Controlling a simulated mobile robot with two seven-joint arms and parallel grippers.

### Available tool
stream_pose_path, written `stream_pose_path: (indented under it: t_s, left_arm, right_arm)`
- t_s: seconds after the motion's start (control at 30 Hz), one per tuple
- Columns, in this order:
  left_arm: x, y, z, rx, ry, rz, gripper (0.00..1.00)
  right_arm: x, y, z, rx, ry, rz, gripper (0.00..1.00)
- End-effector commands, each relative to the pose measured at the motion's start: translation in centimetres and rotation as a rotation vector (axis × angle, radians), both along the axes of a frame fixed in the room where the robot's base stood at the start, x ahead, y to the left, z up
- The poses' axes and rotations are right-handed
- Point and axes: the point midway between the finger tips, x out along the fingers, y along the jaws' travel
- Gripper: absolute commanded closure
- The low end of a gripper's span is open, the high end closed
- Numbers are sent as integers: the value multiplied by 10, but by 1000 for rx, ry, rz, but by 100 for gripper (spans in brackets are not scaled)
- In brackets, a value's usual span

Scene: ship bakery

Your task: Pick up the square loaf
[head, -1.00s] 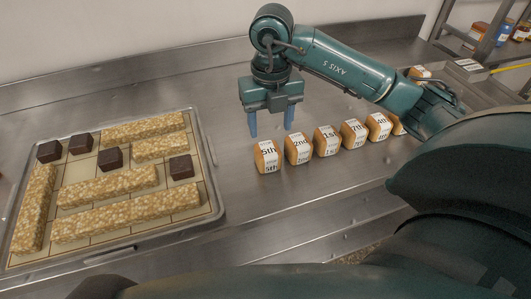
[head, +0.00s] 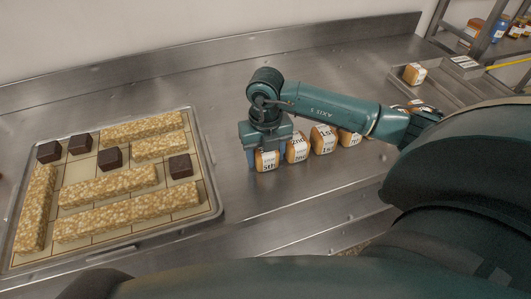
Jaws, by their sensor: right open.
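Several small brown loaves with white paper bands stand in a row on the steel counter. The front one, marked 5th (head: 267,162), is at the left end. Beside it are one marked 2nd (head: 297,152) and one marked 1st (head: 323,140). They look alike in shape, so I cannot tell which is the square loaf. My right gripper (head: 267,152) is open and low over the 5th loaf, which is partly hidden under it. One blue finger shows at the loaf's left side; I cannot tell if it touches. My left gripper is not in view.
A metal tray (head: 213,190) at the left holds crumbly bars (head: 110,185) and dark cubes (head: 109,159). Another loaf (head: 414,74) stands at the back right near a shelf rack. My right arm hides part of the row. The counter (head: 235,85) behind the gripper is clear.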

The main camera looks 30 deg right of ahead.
Motion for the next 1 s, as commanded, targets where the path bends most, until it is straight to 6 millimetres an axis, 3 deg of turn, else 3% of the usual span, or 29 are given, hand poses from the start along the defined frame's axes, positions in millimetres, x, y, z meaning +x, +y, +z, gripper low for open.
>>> stream_pose_path:
  t_s: [0.1,0.43,0.67,0.77,1.0]
  left_arm:
    - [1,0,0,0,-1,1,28]
    - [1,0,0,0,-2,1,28]
    - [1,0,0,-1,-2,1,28]
    - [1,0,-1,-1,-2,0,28]
    - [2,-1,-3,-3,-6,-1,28]
  right_arm:
    - [0,0,0,0,0,1,45]
    - [0,0,0,1,0,1,72]
    - [0,0,2,1,-1,1,73]
    - [1,0,9,2,-4,1,73]
    - [1,0,55,0,-7,2,73]
